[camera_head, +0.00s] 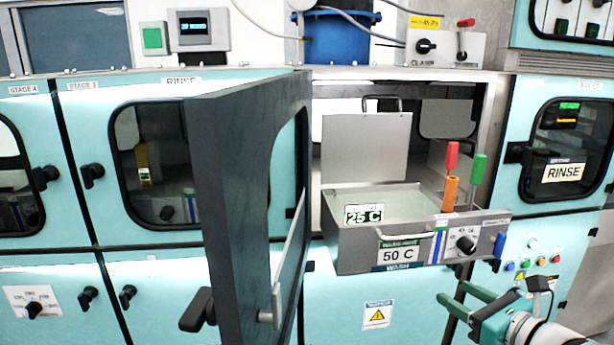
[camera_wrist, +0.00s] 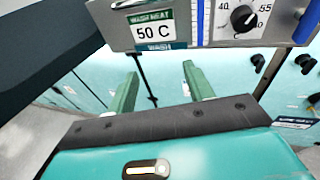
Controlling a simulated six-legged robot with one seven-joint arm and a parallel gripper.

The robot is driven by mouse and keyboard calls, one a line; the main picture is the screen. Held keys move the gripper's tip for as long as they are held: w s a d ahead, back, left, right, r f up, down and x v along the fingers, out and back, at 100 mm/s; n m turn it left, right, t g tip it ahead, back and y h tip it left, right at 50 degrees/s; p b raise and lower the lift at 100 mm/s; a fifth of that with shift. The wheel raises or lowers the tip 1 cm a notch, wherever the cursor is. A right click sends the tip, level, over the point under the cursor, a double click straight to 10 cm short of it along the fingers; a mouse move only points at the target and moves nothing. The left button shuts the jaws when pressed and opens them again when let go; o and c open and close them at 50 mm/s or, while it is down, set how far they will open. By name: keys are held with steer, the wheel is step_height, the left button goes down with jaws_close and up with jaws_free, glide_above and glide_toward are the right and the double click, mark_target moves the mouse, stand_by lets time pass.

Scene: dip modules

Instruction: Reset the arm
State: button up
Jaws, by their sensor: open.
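My gripper (camera_head: 462,301) is at the lower right in the head view, in front of the teal cabinets and below the pulled-out wash bath. Its two green fingers stand apart with nothing between them; they also show in the wrist view (camera_wrist: 160,92). The wash bath (camera_head: 350,246) is a grey metal tank labelled 50 C, with a 25 C display and a black knob. In the wrist view the bath's front (camera_wrist: 190,35) is ahead of and above the fingers, apart from them.
A dark open door (camera_head: 235,190) swings out left of the bath, its handle low. Red, orange and green handles (camera_head: 451,190) stand at the bath's right side. A closed RINSE door (camera_head: 570,150) is at the right. A control box (camera_head: 445,42) sits on top.

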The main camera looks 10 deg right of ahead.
steer(key=s+a+f+n+g+y, duration=0.1)
steer(key=s+a+f+n+g, duration=0.2)
steer(key=a+n, duration=0.5)
steer(key=s+a+n+g+y, duration=0.1)
steer(key=s+a+n+g, duration=0.2)
steer(key=a+n+g, duration=0.45)
steer(key=s+a+n+h, duration=0.3)
steer(key=s+n+h, duration=0.3)
steer(key=n, duration=1)
steer(key=shift+s+t+h, duration=0.2)
steer(key=shift+t+h, duration=0.15)
steer(key=shift+h, duration=0.25)
steer(key=shift+n, duration=0.25)
